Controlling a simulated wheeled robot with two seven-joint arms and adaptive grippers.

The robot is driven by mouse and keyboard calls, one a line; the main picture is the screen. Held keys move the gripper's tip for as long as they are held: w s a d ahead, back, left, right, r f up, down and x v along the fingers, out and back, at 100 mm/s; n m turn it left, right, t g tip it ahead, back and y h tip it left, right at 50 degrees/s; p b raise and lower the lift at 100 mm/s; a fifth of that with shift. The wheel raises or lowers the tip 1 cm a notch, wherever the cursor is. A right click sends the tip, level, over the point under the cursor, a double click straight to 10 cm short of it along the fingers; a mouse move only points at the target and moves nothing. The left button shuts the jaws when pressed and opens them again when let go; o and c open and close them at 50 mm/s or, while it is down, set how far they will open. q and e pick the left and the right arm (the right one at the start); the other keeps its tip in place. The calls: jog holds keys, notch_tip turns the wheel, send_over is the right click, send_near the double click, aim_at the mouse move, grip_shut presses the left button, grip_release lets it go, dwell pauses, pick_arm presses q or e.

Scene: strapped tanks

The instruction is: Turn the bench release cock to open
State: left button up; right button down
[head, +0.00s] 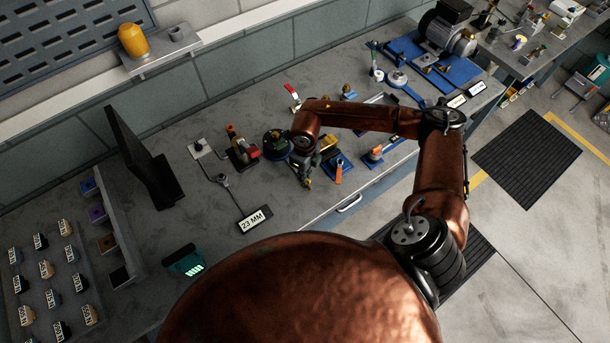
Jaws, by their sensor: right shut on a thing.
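My right arm reaches in from the right and bends down to the bench. Its gripper (307,178) is low over the middle of the bench, among several small fittings. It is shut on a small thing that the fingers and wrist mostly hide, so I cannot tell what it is. A fitting with a red lever (292,91) stands behind the wrist, apart from the gripper. I cannot tell for sure which fitting is the release cock. A blue round fitting (276,143) is just left of the gripper. My left gripper is not in view.
A brass and red fitting (240,148) stands left of the gripper, and an orange-handled tool (338,175) lies close on its right. The bench front between sign and drawer handle is clear.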

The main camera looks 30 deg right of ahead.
jog(key=shift+f+n+b, duration=0.2)
jog(key=shift+n+b, duration=0.8)
jog(key=shift+b, duration=0.15)
jog(key=n+b, duration=0.7)
jog(key=n, duration=0.1)
jog(key=shift+n+b, duration=0.35)
jog(key=shift+n, duration=0.05)
jog(key=shift+r+n+b, duration=0.15)
jog(key=shift+n+b, duration=0.8)
jog(key=shift+n, duration=0.35)
jog(key=c, duration=2)
grip_release()
jog(key=shift+c, duration=0.2)
